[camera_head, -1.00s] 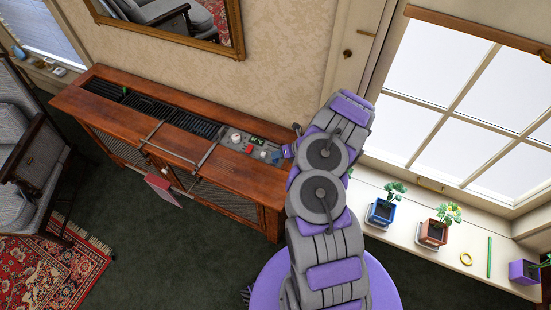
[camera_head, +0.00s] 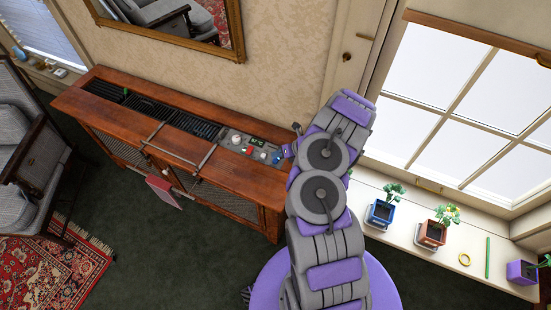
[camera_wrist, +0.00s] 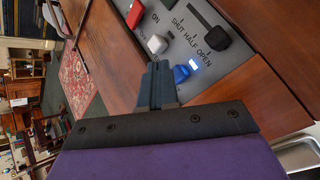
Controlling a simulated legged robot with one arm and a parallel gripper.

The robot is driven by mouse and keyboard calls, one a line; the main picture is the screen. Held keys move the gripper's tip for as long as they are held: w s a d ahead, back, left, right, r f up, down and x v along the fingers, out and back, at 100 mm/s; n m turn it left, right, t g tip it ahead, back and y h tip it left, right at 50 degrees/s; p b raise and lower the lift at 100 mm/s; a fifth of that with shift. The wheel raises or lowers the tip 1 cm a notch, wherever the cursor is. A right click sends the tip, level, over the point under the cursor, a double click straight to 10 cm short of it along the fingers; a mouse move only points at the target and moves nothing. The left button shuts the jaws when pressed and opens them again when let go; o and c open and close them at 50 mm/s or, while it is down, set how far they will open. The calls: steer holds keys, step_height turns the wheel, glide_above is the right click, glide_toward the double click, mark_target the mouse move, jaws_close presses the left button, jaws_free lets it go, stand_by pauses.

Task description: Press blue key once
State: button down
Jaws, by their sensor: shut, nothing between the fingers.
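The blue key (camera_wrist: 181,74) sits on the grey control panel (camera_wrist: 197,82), with a lit white-blue lamp (camera_wrist: 194,64) beside it. In the wrist view my gripper (camera_wrist: 156,72) is shut and empty. Its dark fingertips show just left of the blue key, and I cannot tell whether they touch it. The fingers hide part of the panel edge. A white key (camera_wrist: 157,44) and a red key (camera_wrist: 135,14) lie farther up the panel. In the head view the panel (camera_head: 229,143) is at the right end of the wooden cabinet, beside my arm.
A black knob (camera_wrist: 217,38) stands by the SHUT HALF OPEN lettering. The wooden cabinet (camera_head: 225,176) has a dark grille (camera_head: 196,124) and a raised metal bar. Potted plants, including one in a blue pot (camera_head: 380,211), stand on the windowsill at right. Green carpet lies in front.

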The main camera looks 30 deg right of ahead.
mark_target(278, 160)
stand_by(0.3)
steer(key=shift+r+p, duration=1.9)
steer(key=shift+r, duration=0.7)
steer(key=shift+f, duration=0.1)
